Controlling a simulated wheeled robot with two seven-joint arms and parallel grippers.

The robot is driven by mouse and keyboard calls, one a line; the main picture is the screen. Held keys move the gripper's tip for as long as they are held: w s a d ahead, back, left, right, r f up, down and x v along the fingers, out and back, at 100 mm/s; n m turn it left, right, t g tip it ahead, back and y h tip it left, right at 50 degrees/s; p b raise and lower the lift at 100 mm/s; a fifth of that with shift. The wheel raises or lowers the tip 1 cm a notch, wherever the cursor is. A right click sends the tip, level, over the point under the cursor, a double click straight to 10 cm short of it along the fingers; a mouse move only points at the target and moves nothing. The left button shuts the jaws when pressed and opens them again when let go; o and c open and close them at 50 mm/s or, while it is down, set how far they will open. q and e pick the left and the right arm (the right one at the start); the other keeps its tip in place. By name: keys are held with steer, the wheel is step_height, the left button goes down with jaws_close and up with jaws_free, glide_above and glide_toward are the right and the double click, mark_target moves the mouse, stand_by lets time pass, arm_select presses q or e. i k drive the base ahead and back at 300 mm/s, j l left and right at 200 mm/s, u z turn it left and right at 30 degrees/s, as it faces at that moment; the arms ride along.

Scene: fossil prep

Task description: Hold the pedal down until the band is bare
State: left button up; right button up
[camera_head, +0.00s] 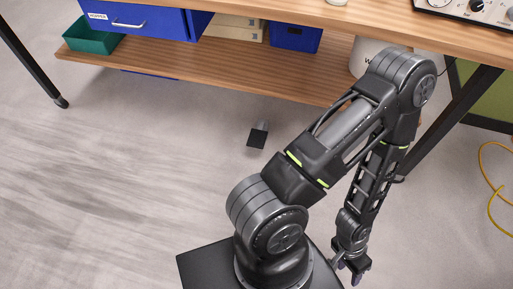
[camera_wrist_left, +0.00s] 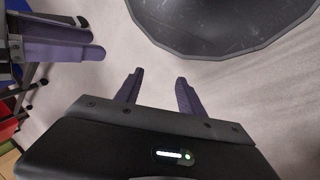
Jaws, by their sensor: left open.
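A small dark block (camera_head: 258,134), which looks like the pedal, lies on the floor just in front of the bench's lower shelf. My left gripper (camera_head: 354,272) points down near the bottom of the head view, below and to the right of the block and well apart from it. In the left wrist view its two purple fingers (camera_wrist_left: 157,91) are apart with only floor between them. Another pair of purple fingers, seemingly my right gripper (camera_wrist_left: 75,42), shows at the left edge there; its opening is unclear. I cannot make out the band.
The wooden bench (camera_head: 290,14) crosses the top, with a lower shelf (camera_head: 190,70) holding a green bin (camera_head: 92,38) and blue boxes. A dialled panel (camera_head: 475,8) sits top right. A yellow cable (camera_head: 491,185) lies at the right. The left floor is clear.

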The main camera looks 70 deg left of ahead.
mark_target(258, 138)
steer(key=i, duration=0.5)
steer(key=u, duration=2.75)
